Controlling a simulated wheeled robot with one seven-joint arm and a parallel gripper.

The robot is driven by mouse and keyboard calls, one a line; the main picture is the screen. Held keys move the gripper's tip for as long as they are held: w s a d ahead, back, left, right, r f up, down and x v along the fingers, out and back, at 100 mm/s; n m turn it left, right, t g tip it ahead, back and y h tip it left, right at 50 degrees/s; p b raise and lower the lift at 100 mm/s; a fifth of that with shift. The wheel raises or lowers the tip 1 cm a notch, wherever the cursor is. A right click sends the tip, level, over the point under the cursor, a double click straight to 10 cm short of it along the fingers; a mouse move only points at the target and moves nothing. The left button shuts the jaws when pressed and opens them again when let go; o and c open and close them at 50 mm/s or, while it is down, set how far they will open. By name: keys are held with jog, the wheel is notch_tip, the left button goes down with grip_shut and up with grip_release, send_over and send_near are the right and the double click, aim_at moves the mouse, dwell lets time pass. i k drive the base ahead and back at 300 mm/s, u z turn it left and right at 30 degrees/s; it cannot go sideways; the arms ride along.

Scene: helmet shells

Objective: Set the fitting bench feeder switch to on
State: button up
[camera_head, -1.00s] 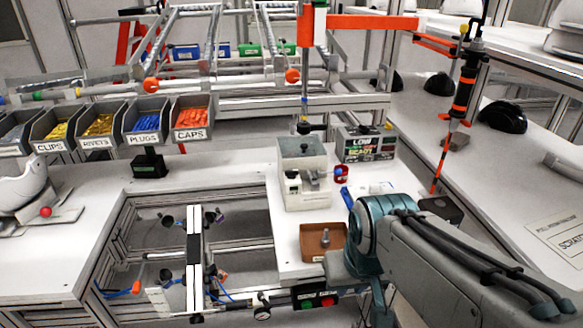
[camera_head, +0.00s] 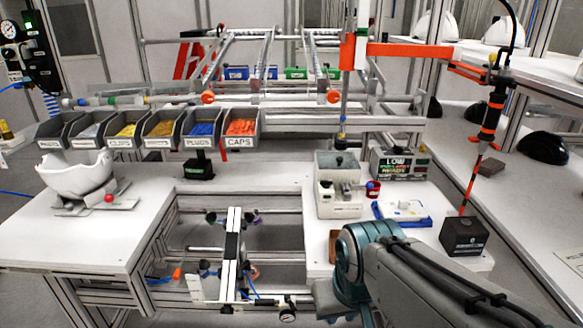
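A pale grey feeder-like unit (camera_head: 338,186) with a hopper on top stands on the white bench, right of centre. A dark display box (camera_head: 400,164) reading "LOW" and a green line like "READY" stands behind it to the right. A small red and blue part (camera_head: 373,188) sits at the unit's right side. I cannot tell which part is the feeder switch or how it is set. My arm crosses the lower right, in front of the bench edge. My gripper is not in view.
Parts bins (camera_head: 160,130) line the back left. A white helmet shell (camera_head: 75,175) rests on a stand at left. A blue tray (camera_head: 425,218), a dark block (camera_head: 464,236) and a hanging orange-black tool (camera_head: 490,122) are at right. A brown tray (camera_head: 333,246) is mostly hidden by my arm.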

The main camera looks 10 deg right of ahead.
aim_at(326, 183)
jog(key=z, duration=0.1)
jog(key=i, duration=0.9)
jog(key=z, duration=0.75)
